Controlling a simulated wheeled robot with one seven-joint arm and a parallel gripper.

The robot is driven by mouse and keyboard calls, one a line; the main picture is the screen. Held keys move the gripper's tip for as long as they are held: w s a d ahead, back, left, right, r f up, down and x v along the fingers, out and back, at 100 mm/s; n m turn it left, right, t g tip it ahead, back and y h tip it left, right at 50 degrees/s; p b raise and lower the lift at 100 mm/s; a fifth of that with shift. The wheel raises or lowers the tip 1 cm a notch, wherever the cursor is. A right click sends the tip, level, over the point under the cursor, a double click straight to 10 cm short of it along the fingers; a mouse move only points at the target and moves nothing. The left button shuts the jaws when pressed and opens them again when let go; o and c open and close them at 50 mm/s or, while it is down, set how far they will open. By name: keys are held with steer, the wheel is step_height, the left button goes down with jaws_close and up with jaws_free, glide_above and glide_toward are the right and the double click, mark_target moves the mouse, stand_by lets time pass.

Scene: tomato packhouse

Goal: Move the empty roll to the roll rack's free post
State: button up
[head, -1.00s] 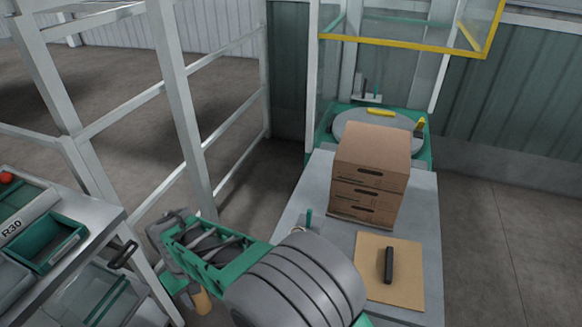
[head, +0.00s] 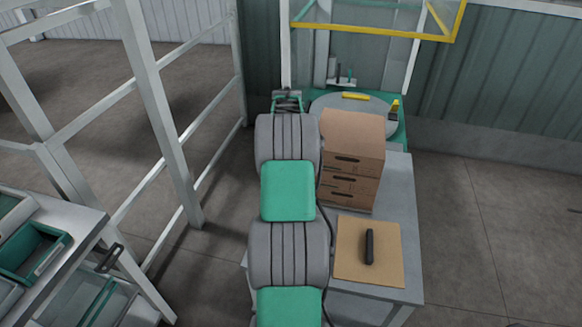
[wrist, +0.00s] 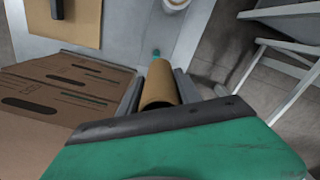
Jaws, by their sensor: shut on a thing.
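The empty roll (wrist: 159,84), a brown cardboard tube, is held between the two fingers of my gripper (wrist: 158,88) in the wrist view. My gripper is shut on it. A short green post (wrist: 156,54) stands on the grey table just beyond the tube in the wrist view. A white round roll (wrist: 175,4) with a dark centre is at the top edge, partly cut off. In the head view my arm hides the post, the tube and the fingers. I cannot tell the tube's height above the table.
Stacked brown cartons (head: 352,150) stand on the grey table (head: 401,205), close beside my arm. A tan board (head: 350,262) with a black handheld item (head: 369,247) lies nearer. Behind is a turntable (head: 378,116). A grey metal frame (head: 150,95) stands left.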

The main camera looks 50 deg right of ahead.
steer(key=shift+s+d+f+b, duration=0.15)
steer(key=shift+f+b, duration=0.4)
steer(key=shift+f, duration=0.4)
steer(key=shift+d+f+b, duration=0.15)
steer(key=shift+f+b, duration=0.4)
steer(key=shift+f, duration=0.45)
steer(key=shift+s+d+f+b, duration=0.15)
steer(key=shift+f+b, duration=0.4)
steer(key=shift+f, duration=0.4)
steer(key=shift+s+a+f, duration=0.1)
steer(key=shift+f, duration=0.15)
steer(key=shift+f+b, duration=1.25)
steer(key=shift+f, duration=0.75)
steer(key=shift+f, duration=0.1)
steer(key=shift+f+b, duration=1.05)
steer(key=shift+f, duration=0.6)
